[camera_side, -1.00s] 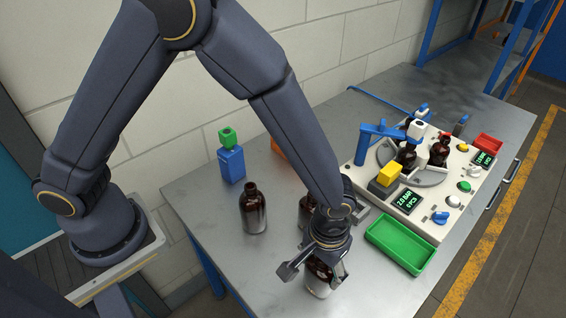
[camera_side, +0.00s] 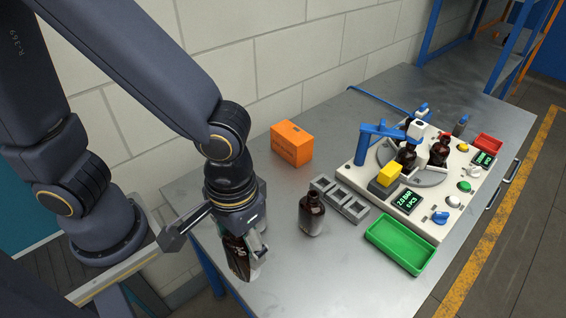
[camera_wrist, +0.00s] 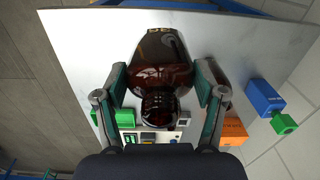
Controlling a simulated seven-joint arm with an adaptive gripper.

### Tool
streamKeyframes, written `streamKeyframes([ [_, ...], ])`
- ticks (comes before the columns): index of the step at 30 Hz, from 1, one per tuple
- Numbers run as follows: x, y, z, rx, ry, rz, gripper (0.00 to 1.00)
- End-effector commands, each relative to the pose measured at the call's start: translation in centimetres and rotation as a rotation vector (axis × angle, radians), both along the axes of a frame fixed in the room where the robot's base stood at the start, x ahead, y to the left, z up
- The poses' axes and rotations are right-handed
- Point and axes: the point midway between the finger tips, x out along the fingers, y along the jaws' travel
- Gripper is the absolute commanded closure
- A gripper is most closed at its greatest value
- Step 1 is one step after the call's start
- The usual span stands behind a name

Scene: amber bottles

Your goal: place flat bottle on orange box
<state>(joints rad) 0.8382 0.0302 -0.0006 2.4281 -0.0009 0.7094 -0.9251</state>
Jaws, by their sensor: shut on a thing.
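My gripper (camera_side: 240,250) is at the left front of the table in the side view, its fingers closed on an amber bottle, the flat bottle (camera_side: 237,262). In the wrist view the bottle (camera_wrist: 160,65) fills the space between the fingers (camera_wrist: 160,105), its dark cap towards the camera and part of a label showing. I cannot tell how high its base is above the table. The orange box (camera_side: 292,143) stands at the table's back edge, behind and right of my gripper, its top bare. It also shows in the wrist view (camera_wrist: 233,131), partly covered by a finger.
Another amber bottle (camera_side: 312,214) stands right of my gripper, in front of a grey slotted rack (camera_side: 354,210). A green tray (camera_side: 401,245) and a white machine (camera_side: 425,213) with bottles lie further right.

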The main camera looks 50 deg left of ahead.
Motion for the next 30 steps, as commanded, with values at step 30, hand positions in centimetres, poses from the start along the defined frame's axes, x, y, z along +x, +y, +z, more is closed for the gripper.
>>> streamKeyframes([
  [30, 24.4, 24.4, 9.5, -0.006, -0.032, 1.448, 0.70],
])
